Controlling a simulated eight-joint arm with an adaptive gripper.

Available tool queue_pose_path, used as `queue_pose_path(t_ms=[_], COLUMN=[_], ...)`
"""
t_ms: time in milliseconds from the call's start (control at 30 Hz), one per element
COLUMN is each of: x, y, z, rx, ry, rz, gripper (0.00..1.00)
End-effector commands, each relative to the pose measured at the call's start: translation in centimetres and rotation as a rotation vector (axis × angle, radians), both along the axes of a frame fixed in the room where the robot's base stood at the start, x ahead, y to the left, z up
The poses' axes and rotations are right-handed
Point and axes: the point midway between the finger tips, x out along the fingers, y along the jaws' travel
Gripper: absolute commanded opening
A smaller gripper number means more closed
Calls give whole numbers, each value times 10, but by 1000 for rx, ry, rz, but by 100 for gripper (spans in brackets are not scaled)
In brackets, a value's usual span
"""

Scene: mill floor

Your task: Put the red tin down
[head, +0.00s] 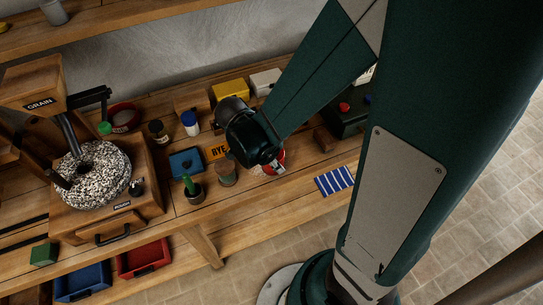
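My gripper (268,167) is at the front right part of the wooden bench, pointing down. A round red-and-white thing (281,156), likely the red tin, shows at the fingers. My gripper and wrist cover much of it. I cannot tell whether the fingers are closed on it, or whether it touches the bench top.
A striped cloth (335,180) and a wooden block (325,138) lie right. A grain mill (91,175) stands left.

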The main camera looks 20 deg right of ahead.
Motion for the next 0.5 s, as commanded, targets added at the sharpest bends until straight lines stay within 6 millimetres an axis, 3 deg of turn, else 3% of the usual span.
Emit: queue_pose_path(t_ms=[500], x=[0], y=[0], z=[-7], rx=[0], ry=[0], rz=[0], gripper=[33])
